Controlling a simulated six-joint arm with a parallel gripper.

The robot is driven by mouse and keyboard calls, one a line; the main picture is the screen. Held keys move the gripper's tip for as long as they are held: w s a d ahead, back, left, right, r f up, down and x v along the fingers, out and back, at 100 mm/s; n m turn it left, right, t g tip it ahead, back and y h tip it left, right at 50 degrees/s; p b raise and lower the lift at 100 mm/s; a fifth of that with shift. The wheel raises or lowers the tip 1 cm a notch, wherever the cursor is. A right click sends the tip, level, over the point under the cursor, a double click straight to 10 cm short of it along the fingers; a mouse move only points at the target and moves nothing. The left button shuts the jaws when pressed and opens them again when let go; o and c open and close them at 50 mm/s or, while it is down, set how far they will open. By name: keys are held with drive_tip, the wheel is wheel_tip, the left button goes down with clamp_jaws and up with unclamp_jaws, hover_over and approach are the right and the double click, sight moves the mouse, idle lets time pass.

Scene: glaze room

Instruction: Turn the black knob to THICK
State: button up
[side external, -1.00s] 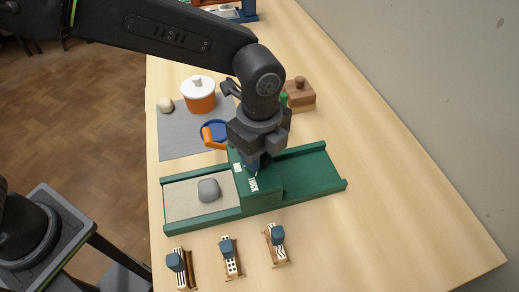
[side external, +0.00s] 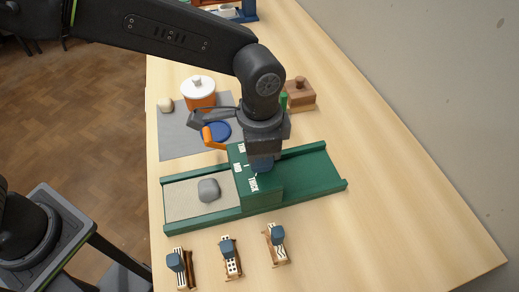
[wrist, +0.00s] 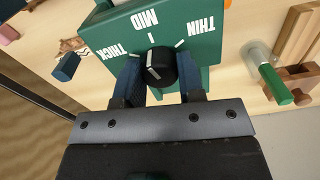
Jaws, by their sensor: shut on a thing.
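The black knob (wrist: 161,66) sits on the face of the green box (wrist: 110,33). A white pointer line shows on the knob's left part; I cannot tell its exact aim. White words THICK (wrist: 115,51), MID (wrist: 145,18) and THIN (wrist: 199,25) surround it, each with a tick. My gripper (wrist: 160,82) is shut on the knob, with a blue finger on either side. In the side view, my gripper (side external: 262,163) is over the green box (side external: 262,199) and hides the knob. The THICK label (side external: 253,185) shows beside the fingers there.
The box straddles a green track (side external: 315,178) with a sandy bed (side external: 183,202) and grey stone (side external: 208,190). Several small striped or dotted blocks with blue tops (side external: 229,257) stand in front.

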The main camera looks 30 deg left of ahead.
drive_tip(key=n, duration=0.4)
drive_tip(key=shift+n, duration=2.3)
drive_tip(key=o, duration=0.9)
wheel_tip(320, 180, up, 14)
drive_tip(key=shift+f, duration=0.1)
